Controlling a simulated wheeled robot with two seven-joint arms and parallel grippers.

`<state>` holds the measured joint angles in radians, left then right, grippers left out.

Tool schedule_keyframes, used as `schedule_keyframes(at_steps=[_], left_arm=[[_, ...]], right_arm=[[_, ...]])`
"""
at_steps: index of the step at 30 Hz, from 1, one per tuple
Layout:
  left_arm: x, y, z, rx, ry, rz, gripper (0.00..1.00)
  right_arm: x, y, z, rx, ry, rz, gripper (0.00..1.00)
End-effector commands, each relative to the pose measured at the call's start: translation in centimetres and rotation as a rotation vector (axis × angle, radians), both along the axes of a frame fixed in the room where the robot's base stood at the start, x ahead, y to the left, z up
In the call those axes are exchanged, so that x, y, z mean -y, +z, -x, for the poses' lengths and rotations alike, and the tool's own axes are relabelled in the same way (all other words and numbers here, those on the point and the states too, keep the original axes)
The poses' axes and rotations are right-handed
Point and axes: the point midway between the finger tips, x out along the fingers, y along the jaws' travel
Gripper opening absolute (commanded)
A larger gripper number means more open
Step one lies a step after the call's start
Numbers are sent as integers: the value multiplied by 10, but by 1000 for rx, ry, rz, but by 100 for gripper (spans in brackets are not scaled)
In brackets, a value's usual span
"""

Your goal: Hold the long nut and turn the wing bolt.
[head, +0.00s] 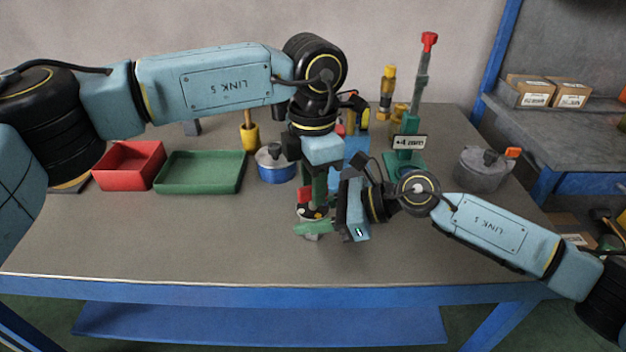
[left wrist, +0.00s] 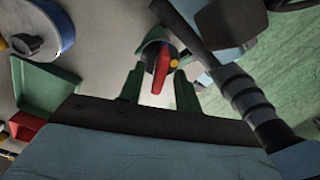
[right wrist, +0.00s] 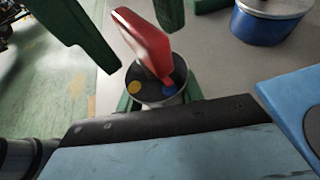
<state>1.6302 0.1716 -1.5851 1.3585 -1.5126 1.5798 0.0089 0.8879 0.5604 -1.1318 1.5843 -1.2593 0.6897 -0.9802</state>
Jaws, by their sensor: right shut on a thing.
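The wing bolt has a red wing (head: 304,194) on a dark round head with a yellow and a blue dot; it also shows in the right wrist view (right wrist: 146,42). Below the head is the grey long nut (right wrist: 160,99), mostly hidden by green fingers. My right gripper (head: 314,229) comes in from the right and is shut on the long nut. My left gripper (head: 318,188) points down from above, its green fingers open. In the left wrist view, the red wing (left wrist: 161,66) shows between these fingertips, with a gap on each side.
A red bin (head: 128,166), a green tray (head: 199,173) and a blue pot (head: 276,165) stand to the left. Behind on the right are a green stand (head: 405,160) and a grey pot (head: 484,170). The table's front (head: 180,245) is clear.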

Motion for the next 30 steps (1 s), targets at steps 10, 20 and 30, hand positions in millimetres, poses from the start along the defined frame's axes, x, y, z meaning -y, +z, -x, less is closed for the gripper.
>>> schedule_keyframes(at_steps=[10,20,30], left_arm=[[0,-1,0,0,0,1,24],[0,-1,0,0,-1,1,0],[0,-1,0,0,-78,1,0]], right_arm=[[0,0,0,0,1,0,6],[0,0,0,0,1,0,6],[0,0,0,0,1,0,6]])
